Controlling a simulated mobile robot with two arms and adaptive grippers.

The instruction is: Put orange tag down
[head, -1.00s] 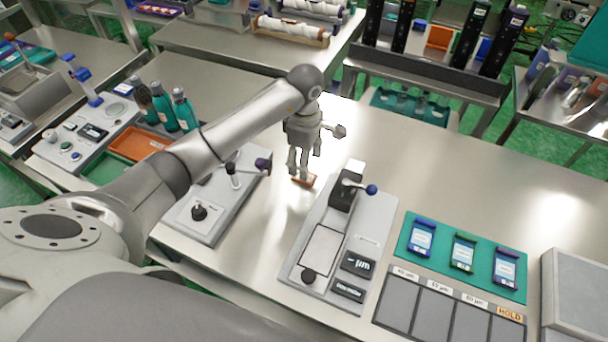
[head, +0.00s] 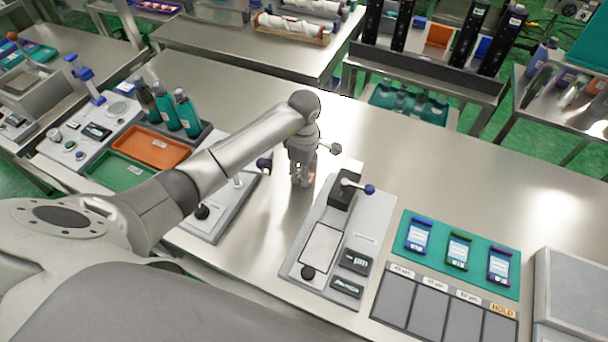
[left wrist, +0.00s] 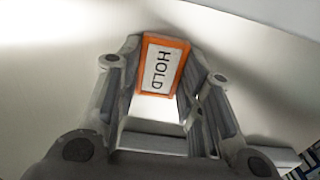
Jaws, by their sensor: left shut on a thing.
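The orange tag (left wrist: 163,67) has an orange border and a white face reading HOLD. In the left wrist view it sits between the two fingers of my left gripper (left wrist: 160,85), which is shut on it. In the head view my left gripper (head: 302,183) points down at the bare steel between the two bench devices, with a trace of orange at its fingers. The fingers mostly hide the tag there. I cannot tell whether the tag touches the table. My right gripper is not in view.
The grey device with a blue-knobbed lever (head: 335,240) stands just right of my gripper. Another lever device (head: 222,210) is to the left. A teal mat (head: 408,248) with three labelled items and a slotted panel (head: 395,292) lie further right. Bare table extends behind the gripper.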

